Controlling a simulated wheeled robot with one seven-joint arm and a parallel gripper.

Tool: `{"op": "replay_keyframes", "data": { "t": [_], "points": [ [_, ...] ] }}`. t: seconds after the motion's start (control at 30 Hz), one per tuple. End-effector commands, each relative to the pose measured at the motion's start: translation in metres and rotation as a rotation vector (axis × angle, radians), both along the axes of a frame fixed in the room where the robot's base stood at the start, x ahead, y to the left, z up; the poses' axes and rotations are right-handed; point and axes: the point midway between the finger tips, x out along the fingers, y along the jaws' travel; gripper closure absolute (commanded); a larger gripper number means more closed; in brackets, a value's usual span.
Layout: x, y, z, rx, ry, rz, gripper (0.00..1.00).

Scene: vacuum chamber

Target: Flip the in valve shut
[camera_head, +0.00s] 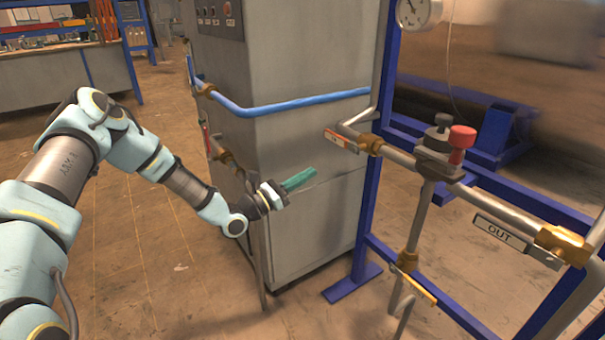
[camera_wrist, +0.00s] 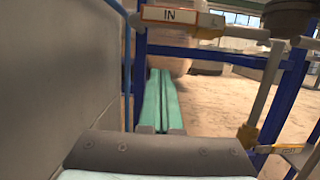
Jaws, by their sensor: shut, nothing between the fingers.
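The in valve's flat handle (camera_head: 341,141) is a small plate with red and white on it, beside a brass valve body (camera_head: 370,144) on the pipe. In the wrist view its IN label (camera_wrist: 180,16) shows near the top, beyond and above my fingers. My gripper (camera_head: 298,179) has teal fingers and is in front of the grey cabinet, left of and lower than the handle in the head view. The fingers (camera_wrist: 164,100) are shut together with nothing between them. They look apart from the handle.
An OUT plate (camera_head: 502,234) is on the same pipe at the right. A red knob (camera_head: 462,137) and a lower brass valve (camera_head: 407,261) are near it. The blue frame (camera_head: 366,215) stands beside the grey cabinet (camera_head: 305,225). Open floor (camera_head: 140,260) lies at the left.

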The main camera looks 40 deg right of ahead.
Motion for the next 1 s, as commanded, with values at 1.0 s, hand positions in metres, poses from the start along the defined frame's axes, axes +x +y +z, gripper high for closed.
{"op": "replay_keyframes", "data": {
  "t": [1.0],
  "points": [
    [-0.004,-0.062,0.056,-0.001,0.001,0.000,1.00]
  ]
}}
